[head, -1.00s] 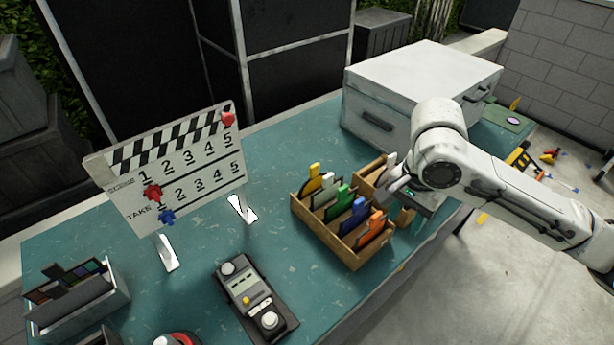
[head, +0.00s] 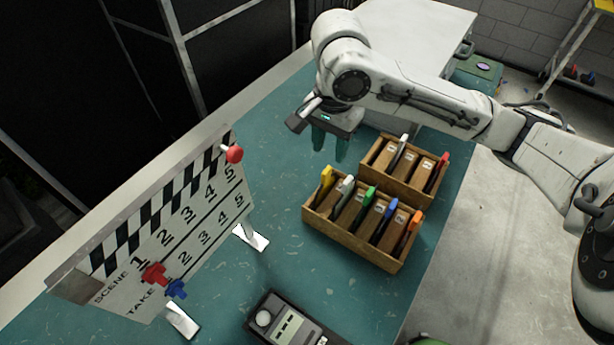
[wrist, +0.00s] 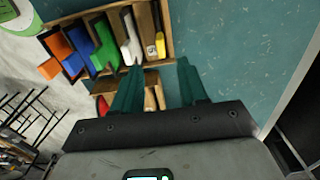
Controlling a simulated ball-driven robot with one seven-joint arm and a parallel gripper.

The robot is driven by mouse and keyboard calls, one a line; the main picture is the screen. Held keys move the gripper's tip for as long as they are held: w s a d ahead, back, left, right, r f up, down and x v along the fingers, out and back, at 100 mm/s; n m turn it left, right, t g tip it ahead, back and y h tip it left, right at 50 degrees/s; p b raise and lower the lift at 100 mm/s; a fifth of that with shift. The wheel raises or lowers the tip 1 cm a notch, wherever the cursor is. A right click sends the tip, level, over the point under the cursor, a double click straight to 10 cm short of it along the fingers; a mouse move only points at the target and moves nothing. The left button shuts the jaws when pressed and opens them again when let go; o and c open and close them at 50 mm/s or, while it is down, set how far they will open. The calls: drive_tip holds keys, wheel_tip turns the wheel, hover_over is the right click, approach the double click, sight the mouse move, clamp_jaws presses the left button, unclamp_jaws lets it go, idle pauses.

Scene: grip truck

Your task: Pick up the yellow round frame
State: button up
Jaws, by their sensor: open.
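A yellow-handled piece (head: 326,182) stands in the leftmost slot of the front wooden box (head: 349,241). Only its yellow handle and edge show; I cannot tell whether its frame is round. In the wrist view the yellow piece (wrist: 160,44) is at the right end of the box, just beyond my fingertips. My gripper (head: 329,143) is open and empty. It hangs above the table behind the front box, up and slightly right of the yellow piece in the head view. In the wrist view the open fingers of my gripper (wrist: 159,68) point toward the box end.
White, green, blue and orange pieces share the front box. A second wooden box (head: 416,188) with white and red pieces stands behind it. A clapperboard (head: 180,230) stands left, a dark meter (head: 288,322) in front. Teal table left of the boxes is clear.

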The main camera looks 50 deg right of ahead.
sight(327, 170)
drive_tip(key=shift+w+f, duration=0.15)
drive_tip(key=shift+f, duration=0.3)
wheel_tip(327, 170, down, 4)
drive_tip(key=shift+f+b, duration=0.15)
drive_tip(key=shift+b, duration=0.5)
drive_tip(key=shift+f+b, duration=0.45)
drive_tip(key=shift+f, duration=2.3)
drive_tip(key=shift+c, duration=0.4)
clamp_jaws()
